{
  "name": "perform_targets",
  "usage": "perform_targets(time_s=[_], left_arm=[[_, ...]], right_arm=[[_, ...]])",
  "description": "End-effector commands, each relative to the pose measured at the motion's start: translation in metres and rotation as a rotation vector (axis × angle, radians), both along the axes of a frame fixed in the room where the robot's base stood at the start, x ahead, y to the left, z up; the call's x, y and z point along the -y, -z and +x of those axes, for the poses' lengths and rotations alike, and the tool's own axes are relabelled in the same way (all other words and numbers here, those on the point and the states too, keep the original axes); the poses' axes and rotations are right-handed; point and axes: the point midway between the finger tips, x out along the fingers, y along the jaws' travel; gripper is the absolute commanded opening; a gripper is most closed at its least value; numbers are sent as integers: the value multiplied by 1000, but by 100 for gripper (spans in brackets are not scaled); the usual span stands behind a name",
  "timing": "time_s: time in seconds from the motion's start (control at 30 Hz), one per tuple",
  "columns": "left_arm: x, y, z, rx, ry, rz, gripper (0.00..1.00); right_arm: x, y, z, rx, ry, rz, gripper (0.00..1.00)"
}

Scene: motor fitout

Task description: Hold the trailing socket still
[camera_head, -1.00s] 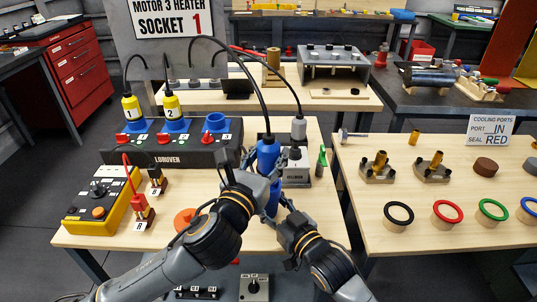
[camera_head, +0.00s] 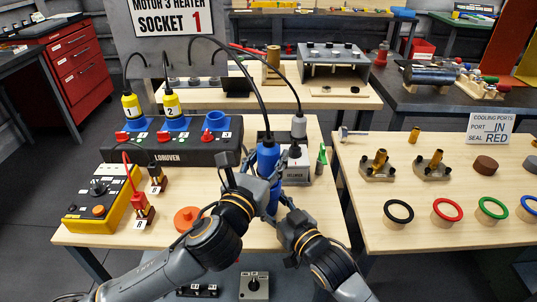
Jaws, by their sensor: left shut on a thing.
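The blue trailing socket (camera_head: 268,159) hangs upright on a black cable near the right side of the near left table. My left gripper (camera_head: 264,185) is shut on it, with blue showing above and below the fingers. My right gripper (camera_head: 287,208) is just below and to the right, close to the lower blue part. Its fingertips are partly hidden, and I cannot tell whether they touch the socket or are open.
A black box (camera_head: 172,152) with blue sockets and yellow plugs stands behind left. A grey plug on a device (camera_head: 296,172) stands close behind right. A yellow control box (camera_head: 102,200) and an orange disc (camera_head: 186,219) lie left. The right table (camera_head: 460,232) holds rings.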

Motion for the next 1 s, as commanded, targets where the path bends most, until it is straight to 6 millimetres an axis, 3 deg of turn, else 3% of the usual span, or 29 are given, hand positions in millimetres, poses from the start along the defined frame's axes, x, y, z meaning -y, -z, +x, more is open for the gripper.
perform_targets(time_s=[1.0], left_arm=[[0, 25, 0, 2, 0, 1, 6]], right_arm=[[0, 0, 0, -1, 0, -1, 7]])
